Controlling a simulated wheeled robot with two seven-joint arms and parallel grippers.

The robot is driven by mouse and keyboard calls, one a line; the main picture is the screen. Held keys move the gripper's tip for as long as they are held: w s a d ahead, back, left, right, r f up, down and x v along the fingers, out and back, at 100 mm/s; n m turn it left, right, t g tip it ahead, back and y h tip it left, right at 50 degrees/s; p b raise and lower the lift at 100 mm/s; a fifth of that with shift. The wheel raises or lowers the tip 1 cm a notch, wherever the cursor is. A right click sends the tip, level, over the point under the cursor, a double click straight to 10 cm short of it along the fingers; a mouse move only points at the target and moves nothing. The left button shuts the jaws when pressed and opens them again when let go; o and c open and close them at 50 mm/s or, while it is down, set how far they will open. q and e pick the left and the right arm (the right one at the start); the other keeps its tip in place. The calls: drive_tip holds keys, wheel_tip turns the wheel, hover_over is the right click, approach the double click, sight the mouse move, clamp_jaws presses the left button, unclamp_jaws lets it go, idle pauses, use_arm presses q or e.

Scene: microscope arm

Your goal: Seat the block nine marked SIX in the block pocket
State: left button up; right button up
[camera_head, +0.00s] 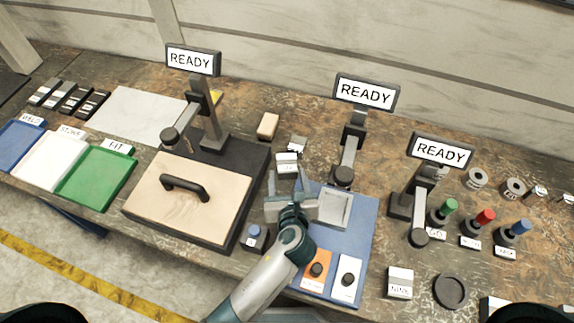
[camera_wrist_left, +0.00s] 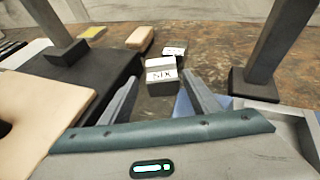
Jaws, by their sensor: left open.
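The block marked SIX (camera_head: 288,160), pale on top with a white label, stands on the table behind the blue mat. In the left wrist view the SIX block (camera_wrist_left: 161,68) is upright just beyond the fingertips. My left gripper (camera_head: 289,182) is open and empty, in front of that block. In the left wrist view its fingers (camera_wrist_left: 162,92) point toward the block with a gap between them. The block pocket (camera_head: 334,208), a grey square recess, sits on the blue mat to the right of the gripper and looks empty. My right gripper is out of view.
Another labelled block (camera_head: 298,145) stands close behind the SIX block. A tan block (camera_head: 268,126) is at its left. A further labelled block (camera_head: 400,281) is front right.

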sight(287, 160)
use_arm(q)
drive_tip(key=shift+w, duration=0.1)
drive_tip(key=shift+w+f+p, duration=0.1)
drive_tip(key=shift+w+p, duration=0.35)
drive_tip(key=shift+w, duration=0.25)
drive_tip(key=p+x, duration=0.1)
drive_tip(key=x, duration=0.1)
drive_tip(key=shift+w+f, duration=0.15)
drive_tip(key=shift+w, duration=0.25)
drive_tip(key=shift+w+f, duration=0.25)
drive_tip(key=shift+w, duration=0.1)
clamp_jaws()
drive_tip(key=shift+w+r, duration=0.1)
drive_tip(key=shift+r, duration=0.1)
